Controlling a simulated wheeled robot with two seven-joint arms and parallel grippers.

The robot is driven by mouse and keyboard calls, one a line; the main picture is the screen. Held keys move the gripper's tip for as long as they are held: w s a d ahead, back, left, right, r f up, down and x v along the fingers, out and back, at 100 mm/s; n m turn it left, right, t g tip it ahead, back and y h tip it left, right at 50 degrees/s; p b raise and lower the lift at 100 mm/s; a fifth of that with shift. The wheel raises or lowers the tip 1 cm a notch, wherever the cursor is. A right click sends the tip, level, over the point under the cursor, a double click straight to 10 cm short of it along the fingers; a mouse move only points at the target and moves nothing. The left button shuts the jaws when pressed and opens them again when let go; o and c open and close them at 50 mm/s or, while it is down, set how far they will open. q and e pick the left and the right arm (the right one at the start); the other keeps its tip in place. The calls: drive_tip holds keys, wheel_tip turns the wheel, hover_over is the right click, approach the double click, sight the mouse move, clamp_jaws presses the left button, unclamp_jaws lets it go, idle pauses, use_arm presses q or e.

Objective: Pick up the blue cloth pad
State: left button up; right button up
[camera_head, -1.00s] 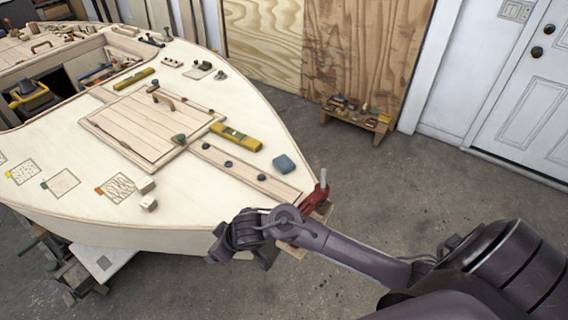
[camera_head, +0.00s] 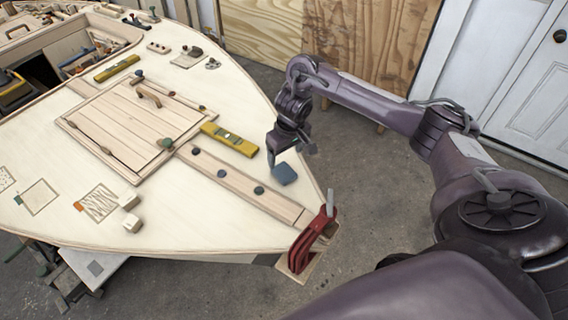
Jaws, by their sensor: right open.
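The blue cloth pad (camera_head: 285,174) lies on the pale plywood deck (camera_head: 170,218) near its right edge, to the right of the yellow level. My right gripper (camera_head: 292,158) is just above the pad, pointing down, with its fingers apart and nothing visible between them. One finger comes down at the pad's left side. I cannot tell whether a finger touches the pad. My left gripper is not in view.
A yellow level (camera_head: 230,139) lies left of the pad. A wooden strip with dark knobs (camera_head: 228,176) runs below it. A red clamp (camera_head: 312,238) stands at the bow tip. A wooden hatch (camera_head: 125,125) with handles is further left.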

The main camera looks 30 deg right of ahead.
sight(284, 170)
drive_tip(key=f, duration=0.1)
drive_tip(key=f+b, duration=0.1)
drive_tip(key=f, duration=0.1)
drive_tip(key=shift+s+a+f+b, duration=0.1)
drive_tip(key=shift+s+a+b, duration=0.2)
drive_tip(key=shift+b, duration=0.1)
drive_tip(key=f, duration=0.3)
drive_tip(key=shift+w+d+f, duration=0.15)
drive_tip(key=shift+w+d, duration=0.05)
drive_tip(key=shift+w, duration=0.1)
drive_tip(key=shift+f, duration=0.25)
drive_tip(key=shift+a, duration=0.1)
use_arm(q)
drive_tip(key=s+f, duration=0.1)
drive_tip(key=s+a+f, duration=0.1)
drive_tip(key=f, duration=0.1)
use_arm(e)
drive_tip(key=c, duration=1)
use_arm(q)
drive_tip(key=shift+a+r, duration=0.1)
use_arm(e)
drive_tip(key=shift+c, duration=0.2)
drive_tip(key=shift+w+r, duration=0.1)
drive_tip(key=shift+r, duration=0.35)
use_arm(q)
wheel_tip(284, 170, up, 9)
drive_tip(key=p, duration=0.9)
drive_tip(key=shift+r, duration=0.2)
use_arm(e)
wheel_tip(284, 170, up, 19)
